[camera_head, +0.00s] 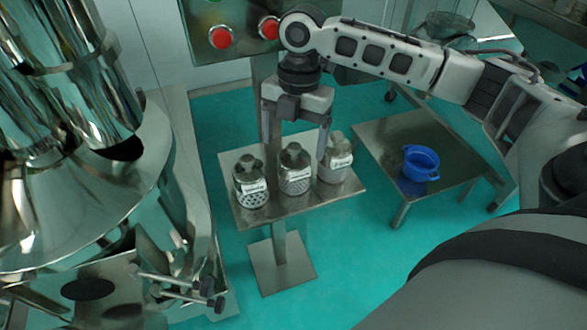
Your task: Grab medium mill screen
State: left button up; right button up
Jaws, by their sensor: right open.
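Three metal mill screens stand upright in a row on a small steel stand (274,214): a left one (250,195) with large holes, a middle one (294,180) with smaller holes, and a right one (335,168) that looks smooth. Each has a white label too small to read; by position and hole size the middle one looks like the medium screen. My right gripper (294,150) points down over the middle screen, open and empty. In the picture its fingers lie to either side of that screen's knobbed top; their depth is hard to judge. My left gripper is not in view.
A large shiny steel machine (60,190) fills the left side. A control panel with red buttons (221,38) is behind the stand. A low steel table (408,135) with a blue container (420,163) stands at the right. Green floor lies between them.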

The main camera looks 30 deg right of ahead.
aim_at(294, 162)
notch_tip(294, 162, down, 6)
jog(key=shift+s+a+f, duration=0.1)
jog(key=shift+s+f, duration=0.05)
jog(key=shift+f, duration=0.1)
jog(key=c, duration=1.3)
